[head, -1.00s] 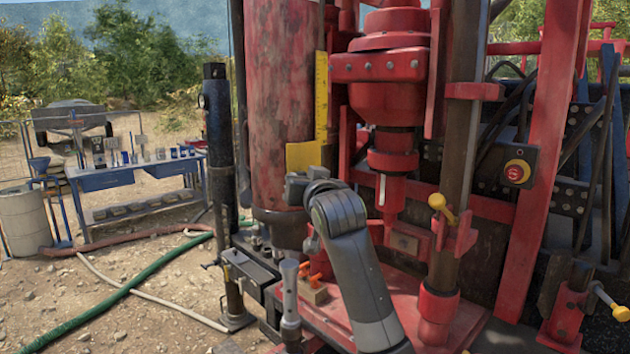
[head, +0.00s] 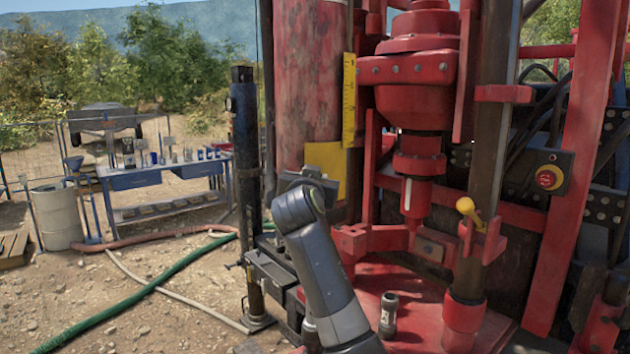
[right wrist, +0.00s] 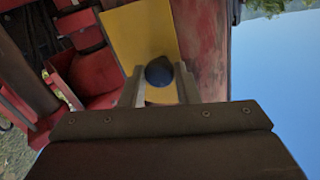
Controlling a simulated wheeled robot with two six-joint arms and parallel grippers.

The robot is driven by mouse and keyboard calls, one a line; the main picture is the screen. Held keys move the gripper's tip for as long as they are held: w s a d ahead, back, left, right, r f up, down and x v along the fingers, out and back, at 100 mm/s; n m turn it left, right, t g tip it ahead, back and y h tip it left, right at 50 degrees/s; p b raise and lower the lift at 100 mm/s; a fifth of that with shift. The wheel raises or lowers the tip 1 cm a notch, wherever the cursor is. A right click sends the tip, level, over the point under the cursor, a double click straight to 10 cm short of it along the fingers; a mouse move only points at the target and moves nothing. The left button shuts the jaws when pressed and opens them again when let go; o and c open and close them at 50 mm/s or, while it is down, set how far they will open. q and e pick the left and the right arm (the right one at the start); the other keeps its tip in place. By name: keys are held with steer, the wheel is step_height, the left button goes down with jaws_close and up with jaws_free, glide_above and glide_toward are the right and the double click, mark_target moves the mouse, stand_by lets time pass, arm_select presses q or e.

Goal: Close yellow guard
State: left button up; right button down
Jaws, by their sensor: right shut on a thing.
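The yellow guard (head: 325,160) is a flat yellow plate beside the big rust-red cylinder, left of the red drill head. In the right wrist view the yellow plate (right wrist: 136,35) carries a round dark blue knob (right wrist: 159,70). My right gripper (right wrist: 159,84) has its fingers on both sides of this knob and is shut on it. In the head view my right gripper (head: 306,183) is at the plate's lower left, and my arm reaches up to it from below. It hides part of the plate's lower edge. My left gripper is not in view.
The red drill head (head: 410,90) hangs right of the guard. A yellow knob (head: 466,206) and an emergency stop box (head: 547,172) are farther right. A small dark cylinder (head: 389,314) stands on the red deck (head: 420,300). A blue table (head: 165,183) stands far left.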

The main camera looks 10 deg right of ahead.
steer(key=c, duration=1.1)
jaws_free()
steer(key=shift+w, duration=0.15)
steer(key=b+v, duration=0.8)
steer(key=v, duration=0.9)
steer(key=shift+s+a, duration=0.15)
steer(key=shift+s, duration=0.1)
